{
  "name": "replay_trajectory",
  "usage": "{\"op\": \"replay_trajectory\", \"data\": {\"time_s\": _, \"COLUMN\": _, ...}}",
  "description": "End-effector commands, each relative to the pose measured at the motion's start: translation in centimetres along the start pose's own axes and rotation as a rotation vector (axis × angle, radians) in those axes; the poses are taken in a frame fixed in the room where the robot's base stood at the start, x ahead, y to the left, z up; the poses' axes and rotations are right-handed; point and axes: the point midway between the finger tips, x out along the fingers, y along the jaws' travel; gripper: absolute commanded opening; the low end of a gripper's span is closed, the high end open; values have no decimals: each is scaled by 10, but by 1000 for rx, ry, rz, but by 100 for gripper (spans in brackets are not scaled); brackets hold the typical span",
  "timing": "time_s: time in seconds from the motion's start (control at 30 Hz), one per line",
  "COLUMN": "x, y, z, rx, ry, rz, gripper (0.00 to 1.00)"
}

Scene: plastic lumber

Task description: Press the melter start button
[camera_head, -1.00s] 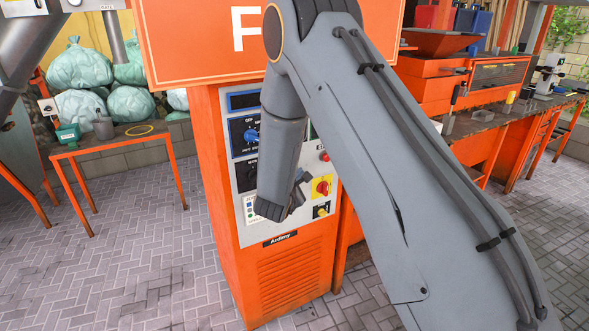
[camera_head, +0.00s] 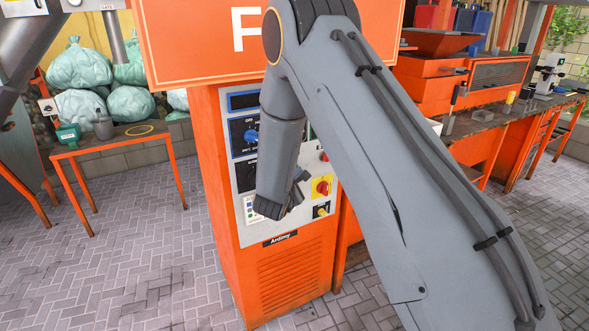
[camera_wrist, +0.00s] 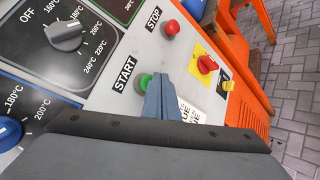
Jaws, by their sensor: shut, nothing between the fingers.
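The orange melter cabinet (camera_head: 220,225) has a grey control panel facing me. In the wrist view a green button (camera_wrist: 144,81) sits beside a black START label (camera_wrist: 124,74). My gripper (camera_wrist: 159,80) is shut and empty, its blue-grey fingers pointing at the panel. The fingertips overlap the right side of the green button in the picture; I cannot tell whether they touch it. In the head view my arm hides that button, and my wrist is in front of the lower panel.
A red button (camera_wrist: 171,27) sits by the STOP label. A red knob on a yellow plate (camera_wrist: 206,64) and a yellow knob (camera_wrist: 228,85) are close to the right. Temperature dials (camera_wrist: 64,35) are on the left. A small orange-framed table (camera_head: 120,142) stands left, with paved floor around.

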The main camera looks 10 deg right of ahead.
Motion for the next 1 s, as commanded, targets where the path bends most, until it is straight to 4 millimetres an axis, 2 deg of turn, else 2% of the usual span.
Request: {"op": "replay_trajectory", "data": {"time_s": 1.0, "x": 7, "y": 6, "z": -5, "rx": 0, "ry": 0, "rz": 1, "gripper": 0}}
